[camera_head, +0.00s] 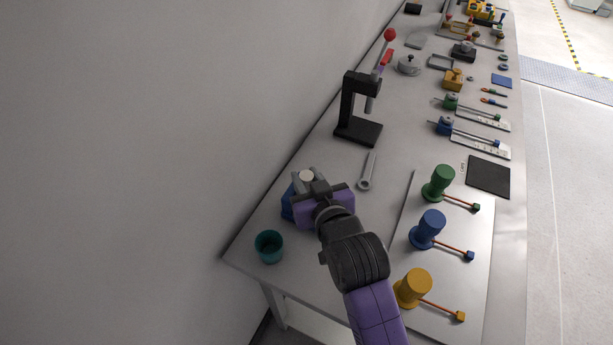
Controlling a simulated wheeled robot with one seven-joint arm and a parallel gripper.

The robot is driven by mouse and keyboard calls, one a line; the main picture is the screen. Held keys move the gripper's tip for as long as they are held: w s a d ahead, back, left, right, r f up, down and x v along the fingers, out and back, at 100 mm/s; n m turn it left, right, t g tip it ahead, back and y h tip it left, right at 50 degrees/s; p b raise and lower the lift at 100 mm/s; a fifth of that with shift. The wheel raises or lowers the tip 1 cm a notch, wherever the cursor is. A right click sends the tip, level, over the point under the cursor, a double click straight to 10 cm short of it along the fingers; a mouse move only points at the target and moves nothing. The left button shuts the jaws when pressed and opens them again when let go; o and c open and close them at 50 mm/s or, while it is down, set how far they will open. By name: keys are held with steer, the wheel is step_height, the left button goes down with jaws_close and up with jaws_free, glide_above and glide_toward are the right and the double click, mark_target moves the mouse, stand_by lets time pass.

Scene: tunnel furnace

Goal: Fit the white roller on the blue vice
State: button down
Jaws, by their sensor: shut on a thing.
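The white roller (306,175) shows as a pale round top between the fingers of my gripper (307,181). My gripper is shut on it. The blue vice (287,205) stands on the table near the wall, at the lower left. Only its left part shows; my gripper's purple body hides the rest. The roller appears over or just behind the vice. I cannot tell whether it touches the vice or is held above it.
A teal cup (269,246) stands just left of the vice. A grey wrench (367,170) and a black stand (358,128) are behind to the right. A metal plate (462,262) with green, blue and yellow posts is at right. Several tools fill the far table.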

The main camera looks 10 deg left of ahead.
steer(key=shift+f, duration=0.3)
steer(key=c, duration=0.6)
jaws_free()
steer(key=shift+c, duration=0.2)
steer(key=shift+r+p, duration=4.25)
steer(key=shift+r, duration=0.7)
